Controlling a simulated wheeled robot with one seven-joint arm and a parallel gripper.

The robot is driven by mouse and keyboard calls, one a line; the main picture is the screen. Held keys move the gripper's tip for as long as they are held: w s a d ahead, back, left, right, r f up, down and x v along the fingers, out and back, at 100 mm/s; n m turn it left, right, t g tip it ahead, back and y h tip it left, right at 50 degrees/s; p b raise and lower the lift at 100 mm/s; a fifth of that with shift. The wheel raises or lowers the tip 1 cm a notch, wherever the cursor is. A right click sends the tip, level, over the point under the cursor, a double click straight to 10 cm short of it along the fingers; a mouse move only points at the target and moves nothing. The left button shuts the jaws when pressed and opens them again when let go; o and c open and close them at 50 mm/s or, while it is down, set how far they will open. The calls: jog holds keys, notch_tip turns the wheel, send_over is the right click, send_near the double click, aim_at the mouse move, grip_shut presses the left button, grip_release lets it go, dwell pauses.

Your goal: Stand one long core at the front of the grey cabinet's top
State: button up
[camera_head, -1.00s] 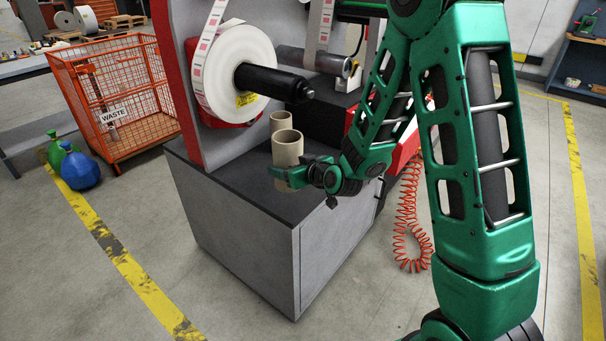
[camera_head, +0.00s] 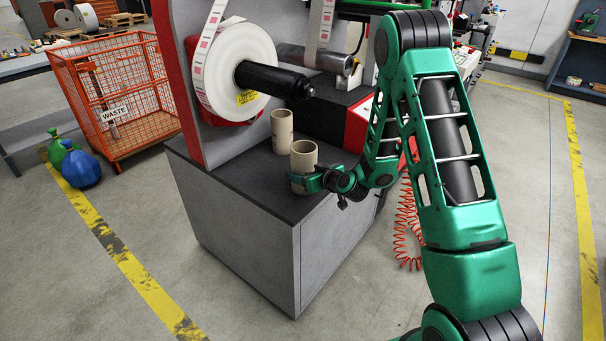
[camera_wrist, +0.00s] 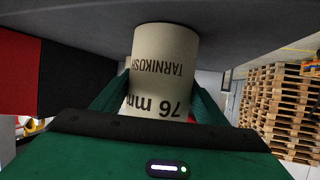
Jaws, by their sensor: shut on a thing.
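My gripper (camera_head: 306,182) is shut on a tan cardboard core (camera_head: 304,158) at the front part of the grey cabinet's dark top (camera_head: 240,180). The held core is upright, with its open end up. In the wrist view, which is upside down, the core (camera_wrist: 165,60) shows "76 mm" and "TARNIKOSH" print between my green fingers. Its lower end is at or very close to the top; I cannot tell if it touches. A second tan core (camera_head: 282,128) stands upright behind it on the cabinet top, apart from it.
A black spindle (camera_head: 270,79) with a white label roll (camera_head: 232,75) juts out above the cabinet top. A red and black machine block (camera_head: 335,118) stands behind the cores. An orange waste cage (camera_head: 120,105) is at left. A red coiled hose (camera_head: 408,225) hangs right of the cabinet.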

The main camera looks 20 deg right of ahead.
dwell(0.3)
jog(key=o, duration=1.2)
jog(key=shift+f, duration=0.1)
jog(key=shift+v, duration=6.05)
jog(key=shift+a, duration=0.15)
